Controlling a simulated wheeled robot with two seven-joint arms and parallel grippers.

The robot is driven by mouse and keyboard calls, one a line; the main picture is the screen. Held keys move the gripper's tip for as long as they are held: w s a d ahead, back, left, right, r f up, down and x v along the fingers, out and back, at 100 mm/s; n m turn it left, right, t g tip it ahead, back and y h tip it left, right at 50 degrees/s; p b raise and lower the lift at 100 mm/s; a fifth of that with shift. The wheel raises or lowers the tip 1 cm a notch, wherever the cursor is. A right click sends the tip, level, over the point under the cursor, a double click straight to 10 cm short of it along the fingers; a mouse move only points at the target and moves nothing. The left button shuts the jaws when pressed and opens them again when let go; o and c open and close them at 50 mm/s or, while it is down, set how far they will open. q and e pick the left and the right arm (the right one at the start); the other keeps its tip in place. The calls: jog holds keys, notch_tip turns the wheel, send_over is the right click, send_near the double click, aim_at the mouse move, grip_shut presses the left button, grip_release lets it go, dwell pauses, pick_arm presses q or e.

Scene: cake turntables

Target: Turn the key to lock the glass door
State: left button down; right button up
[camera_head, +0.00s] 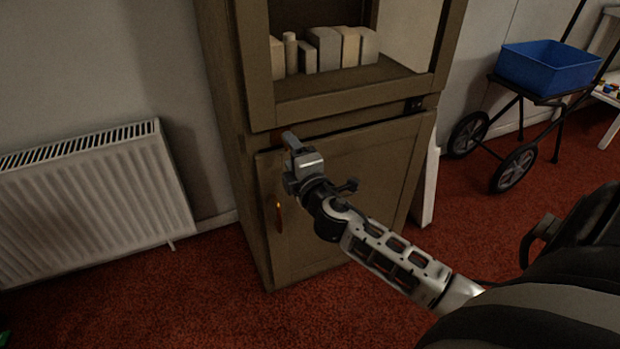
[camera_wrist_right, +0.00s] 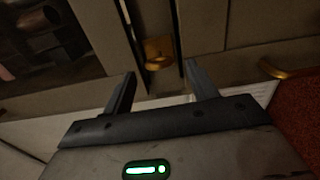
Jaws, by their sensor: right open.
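The glass door (camera_head: 352,105) is the upper door of a brown wooden cabinet. It appears closed, with pale boxes behind its pane, and it also shows at the left of the right wrist view (camera_wrist_right: 96,30). A brass lock plate with what looks like the key (camera_wrist_right: 157,54) sits on the cabinet front in the right wrist view. My right gripper (camera_head: 292,140) is at the door's lower left corner and hides the key in the head view. Its two fingers (camera_wrist_right: 159,70) are open, one on either side of the key, with nothing gripped. My left gripper is out of view.
The lower cabinet door (camera_head: 350,180) has a brass handle (camera_head: 279,215), also seen in the right wrist view (camera_wrist_right: 272,69). A white radiator (camera_head: 95,200) stands left. A trolley with a blue bin (camera_head: 548,68) stands right. Red carpet is clear in front.

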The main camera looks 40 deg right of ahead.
jog(key=v, duration=1.3)
jog(key=shift+s, duration=0.25)
